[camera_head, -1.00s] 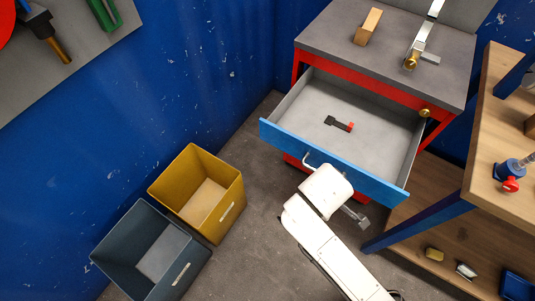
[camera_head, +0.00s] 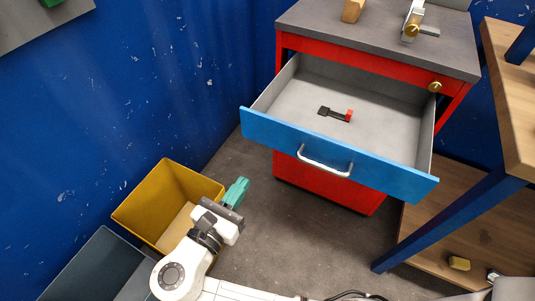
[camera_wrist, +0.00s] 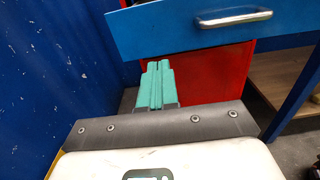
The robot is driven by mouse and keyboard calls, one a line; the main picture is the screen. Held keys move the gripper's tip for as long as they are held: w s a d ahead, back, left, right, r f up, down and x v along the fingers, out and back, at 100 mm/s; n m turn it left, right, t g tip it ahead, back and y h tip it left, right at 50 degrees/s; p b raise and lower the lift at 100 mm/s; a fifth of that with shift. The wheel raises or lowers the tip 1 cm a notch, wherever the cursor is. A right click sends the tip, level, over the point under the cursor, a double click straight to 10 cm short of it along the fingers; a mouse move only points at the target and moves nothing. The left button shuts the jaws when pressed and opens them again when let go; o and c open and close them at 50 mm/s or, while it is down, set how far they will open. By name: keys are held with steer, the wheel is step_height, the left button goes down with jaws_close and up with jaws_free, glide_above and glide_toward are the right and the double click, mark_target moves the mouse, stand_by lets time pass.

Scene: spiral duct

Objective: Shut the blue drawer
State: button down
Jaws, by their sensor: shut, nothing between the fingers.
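The blue drawer (camera_head: 385,178) stands pulled out of the red cabinet (camera_head: 323,187), with its grey inside showing. Its silver handle (camera_head: 325,163) is on the blue front. A small black and red tool (camera_head: 335,114) lies on the drawer floor. My gripper (camera_head: 237,192) has teal fingers pressed together with nothing between them. It is below and left of the drawer front in the head view, apart from it. In the wrist view, the shut fingers (camera_wrist: 158,84) point toward the red cabinet (camera_wrist: 215,72), below the blue front (camera_wrist: 190,28) and its handle (camera_wrist: 235,18).
A yellow bin (camera_head: 150,200) and a dark grey bin (camera_head: 85,265) stand at the left, close to my arm. A wooden bench with a blue leg (camera_head: 450,222) stands at the right. The blue wall (camera_head: 170,80) runs along the left. Bare floor lies before the cabinet.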

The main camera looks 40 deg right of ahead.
steer(key=b, duration=0.2)
glide_toward(274, 136)
steer(key=x, duration=0.5)
steer(key=shift+w+d+f, duration=0.1)
steer(key=shift+w+d, duration=0.05)
steer(key=shift+d, duration=0.05)
steer(key=shift+w+d, duration=0.25)
steer(key=shift+d, duration=0.4)
steer(key=shift+d, duration=0.1)
steer(key=shift+w+d, duration=0.1)
steer(key=shift+d, duration=0.15)
steer(key=x, duration=2.7)
steer(key=shift+w+d+r+b, duration=0.15)
steer(key=shift+d+r+b, duration=0.05)
steer(key=shift+b, duration=0.1)
steer(key=shift+w+d+r, duration=0.1)
steer(key=shift+r, duration=0.05)
steer(key=shift+d+r, duration=0.1)
